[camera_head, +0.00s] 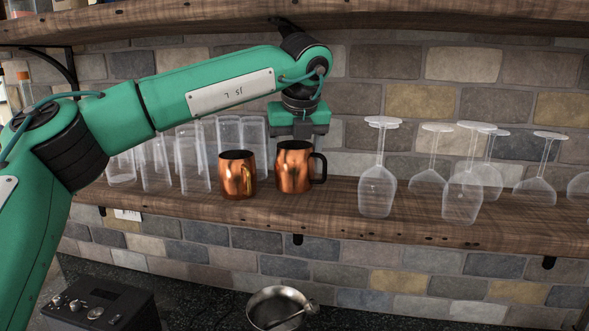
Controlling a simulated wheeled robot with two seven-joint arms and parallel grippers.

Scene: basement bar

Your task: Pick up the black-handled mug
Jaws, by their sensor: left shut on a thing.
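The black-handled mug (293,171) is copper-coloured and stands upright on the wooden shelf, its black handle on the right side. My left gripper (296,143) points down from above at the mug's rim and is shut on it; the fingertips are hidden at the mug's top. My right gripper is not in view.
Several clear tall glasses (193,160) stand left of and behind the mugs. Several upside-down stemmed glasses (377,185) stand to the right. An upper shelf (430,15) runs above my arm. A metal pan (280,306) and a black device (103,304) sit below.

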